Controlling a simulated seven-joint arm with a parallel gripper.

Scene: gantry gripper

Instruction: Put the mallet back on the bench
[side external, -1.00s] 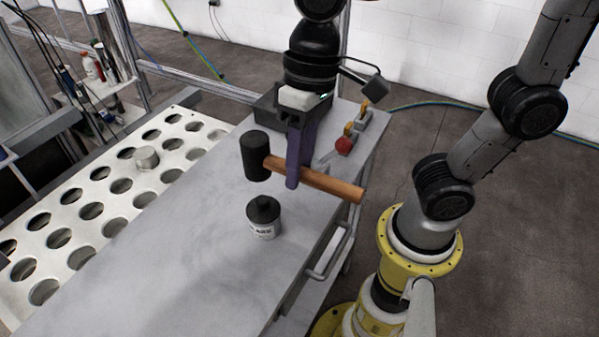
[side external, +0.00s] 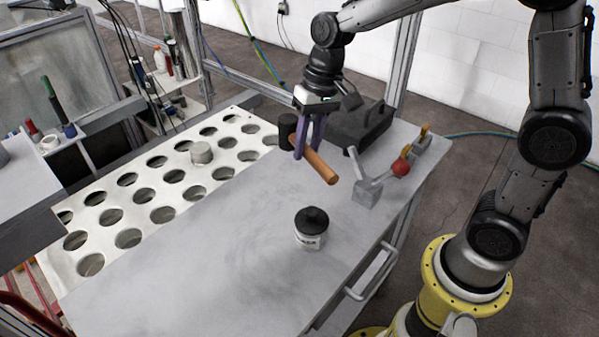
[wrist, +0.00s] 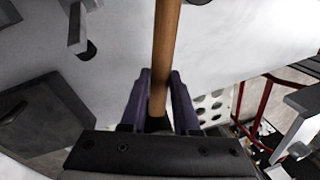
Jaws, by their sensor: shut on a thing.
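The mallet has a black head (side external: 287,124) and a round wooden handle (side external: 322,168). My gripper (side external: 308,150), with purple fingers, is shut on the handle close to the head. In the side view the mallet is over the far part of the grey bench (side external: 240,255), its handle pointing toward the near right. I cannot tell whether it touches the bench top. In the wrist view the handle (wrist: 166,45) runs up the picture between the fingers (wrist: 158,78). The head is mostly hidden there behind the gripper body.
A white jar with a black lid (side external: 310,236) stands on the bench. A white plate with holes (side external: 160,195) lies left. The bench's near left is clear.

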